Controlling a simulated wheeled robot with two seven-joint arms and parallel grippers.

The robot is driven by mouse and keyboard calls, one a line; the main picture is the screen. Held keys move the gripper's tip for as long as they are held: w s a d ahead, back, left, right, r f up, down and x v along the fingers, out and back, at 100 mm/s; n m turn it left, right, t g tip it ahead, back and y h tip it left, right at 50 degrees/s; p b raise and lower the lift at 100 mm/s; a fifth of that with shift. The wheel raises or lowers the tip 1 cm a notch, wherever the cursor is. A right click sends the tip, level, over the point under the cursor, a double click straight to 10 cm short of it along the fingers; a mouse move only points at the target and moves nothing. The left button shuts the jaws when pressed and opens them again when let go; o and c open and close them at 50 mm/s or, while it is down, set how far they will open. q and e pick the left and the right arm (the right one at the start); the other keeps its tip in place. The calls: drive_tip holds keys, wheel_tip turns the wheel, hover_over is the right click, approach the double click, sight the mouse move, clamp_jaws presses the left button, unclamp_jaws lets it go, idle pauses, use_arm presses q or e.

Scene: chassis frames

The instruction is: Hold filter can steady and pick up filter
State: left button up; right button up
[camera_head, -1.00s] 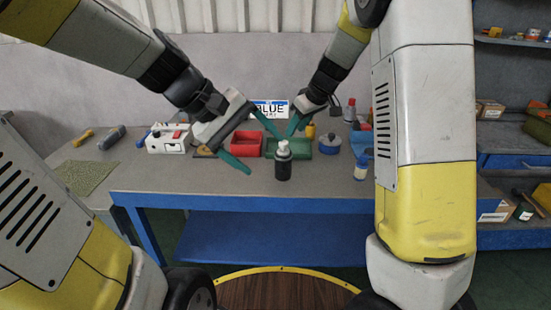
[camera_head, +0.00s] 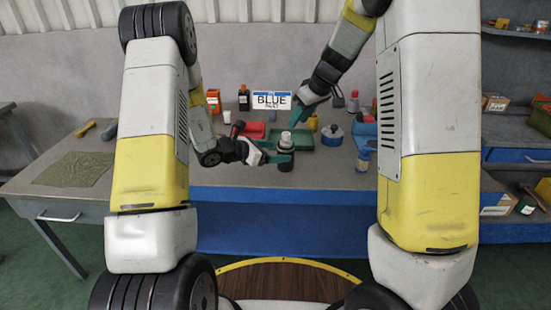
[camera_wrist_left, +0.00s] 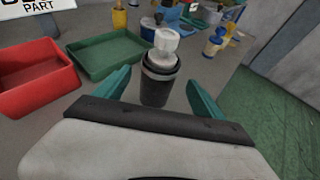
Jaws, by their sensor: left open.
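The black filter can (camera_head: 285,163) stands upright near the front edge of the workbench. The pale filter (camera_head: 286,139) sits upright in its top. My left gripper (camera_head: 276,155) is low at the can, its teal fingers either side of it. In the left wrist view the can (camera_wrist_left: 157,88) stands between the open fingers, with a gap visible on each side, and the filter (camera_wrist_left: 166,43) rises above them. My right gripper (camera_head: 296,113) hangs above and just behind the filter, apart from it; its finger opening cannot be made out.
A green tray (camera_head: 303,141) lies behind the can, with a red bin (camera_wrist_left: 35,77) to its left. A blue pot (camera_head: 332,134) and a blue-and-white bottle (camera_head: 365,154) stand to the right. A "BLUE PART" sign (camera_head: 271,100) is behind.

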use_arm(q)
wheel_tip(320, 180, down, 3)
drive_tip(key=shift+w+d+r+n, duration=0.1)
drive_tip(key=shift+w+r+n, duration=0.05)
drive_tip(key=shift+n, duration=0.25)
drive_tip(key=shift+w+d+f, duration=0.15)
drive_tip(key=shift+d+f, duration=0.05)
drive_tip(key=shift+f, duration=0.05)
drive_tip(key=shift+x, duration=3.55)
drive_tip(key=c, duration=1.6)
